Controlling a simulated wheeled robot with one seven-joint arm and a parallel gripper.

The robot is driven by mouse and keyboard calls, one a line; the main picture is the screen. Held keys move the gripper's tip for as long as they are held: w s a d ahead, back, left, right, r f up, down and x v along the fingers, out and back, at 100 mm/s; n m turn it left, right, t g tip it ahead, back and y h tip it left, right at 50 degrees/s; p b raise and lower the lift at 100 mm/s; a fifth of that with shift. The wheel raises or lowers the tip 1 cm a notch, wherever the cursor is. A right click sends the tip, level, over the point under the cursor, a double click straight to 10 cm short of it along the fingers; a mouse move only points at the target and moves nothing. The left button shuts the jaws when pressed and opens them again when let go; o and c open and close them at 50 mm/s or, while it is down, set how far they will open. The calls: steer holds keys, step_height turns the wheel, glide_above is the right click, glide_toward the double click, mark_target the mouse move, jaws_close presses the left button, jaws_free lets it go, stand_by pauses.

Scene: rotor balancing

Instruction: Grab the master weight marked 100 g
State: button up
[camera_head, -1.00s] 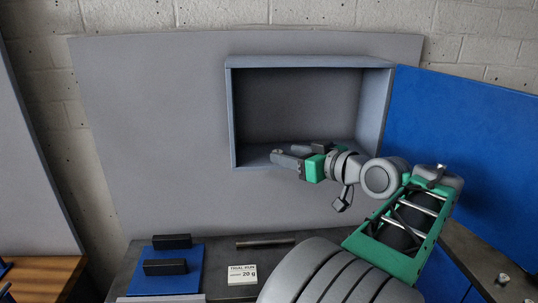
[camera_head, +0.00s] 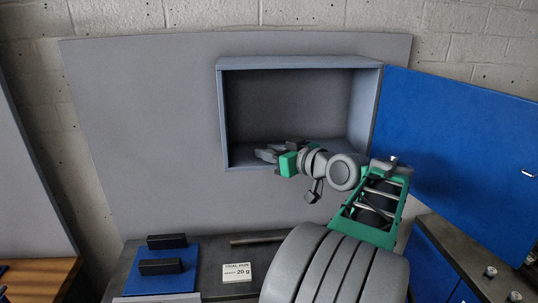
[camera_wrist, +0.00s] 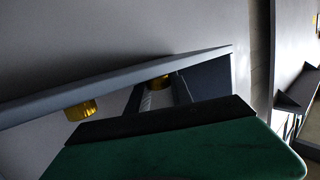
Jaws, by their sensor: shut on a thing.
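In the head view my gripper (camera_head: 266,155) is at the lower front of the open wall cabinet (camera_head: 222,115), near its floor. In the wrist view a brass weight (camera_wrist: 158,82) shows small and partly hidden between my fingers, which are shut on it. A second brass weight (camera_wrist: 82,111) stands apart to the left, beside the pale cabinet edge. I cannot read a marking on either weight. In the head view my gripper and the shadow hide the weights.
The blue cabinet door (camera_head: 455,135) stands open to the right. Below, the dark bench carries a blue mat (camera_head: 185,255) with two black blocks (camera_head: 160,267), a bar (camera_head: 257,240) and a card reading 20 g (camera_head: 237,272).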

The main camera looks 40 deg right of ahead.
jaws_close()
